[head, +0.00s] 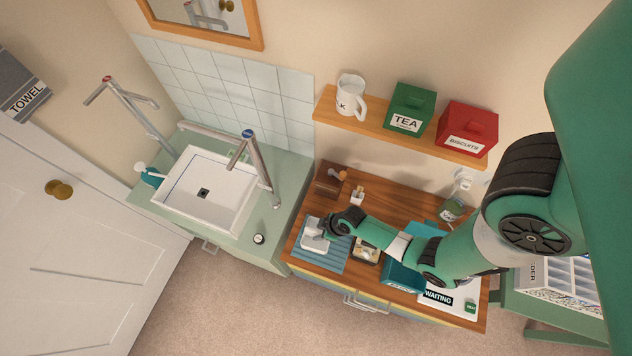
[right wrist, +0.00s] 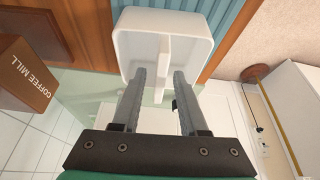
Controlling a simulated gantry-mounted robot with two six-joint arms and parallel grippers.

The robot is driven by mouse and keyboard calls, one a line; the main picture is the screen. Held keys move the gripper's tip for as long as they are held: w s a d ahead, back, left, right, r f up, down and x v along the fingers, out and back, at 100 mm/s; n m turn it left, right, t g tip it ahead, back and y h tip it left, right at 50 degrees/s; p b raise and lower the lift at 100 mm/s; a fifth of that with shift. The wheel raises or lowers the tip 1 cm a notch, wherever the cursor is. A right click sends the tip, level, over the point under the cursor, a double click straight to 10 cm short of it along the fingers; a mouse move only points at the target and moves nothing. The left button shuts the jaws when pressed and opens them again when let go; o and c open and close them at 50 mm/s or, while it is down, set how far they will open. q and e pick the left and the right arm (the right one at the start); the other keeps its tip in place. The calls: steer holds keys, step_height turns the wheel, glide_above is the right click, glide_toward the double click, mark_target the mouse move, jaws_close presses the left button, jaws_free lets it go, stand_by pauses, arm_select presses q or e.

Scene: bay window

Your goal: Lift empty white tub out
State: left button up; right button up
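The white tub (head: 314,240) is at the left part of the blue ribbed mat (head: 319,259) on the wooden counter. My right gripper (head: 329,228) is at the tub, coming from the right. My left gripper is not in view.
A brown coffee mill (right wrist: 20,75) stands close to the tub. A shelf (head: 385,125) hangs above; a sink (head: 205,193) is left.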

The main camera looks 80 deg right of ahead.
jaws_close()
steer(key=shift+r+p, duration=0.8)
steer(key=shift+p, duration=0.05)
step_height(320, 180, up, 6)
steer(key=p, duration=0.6)
steer(key=shift+r, duration=0.25)
stand_by(0.4)
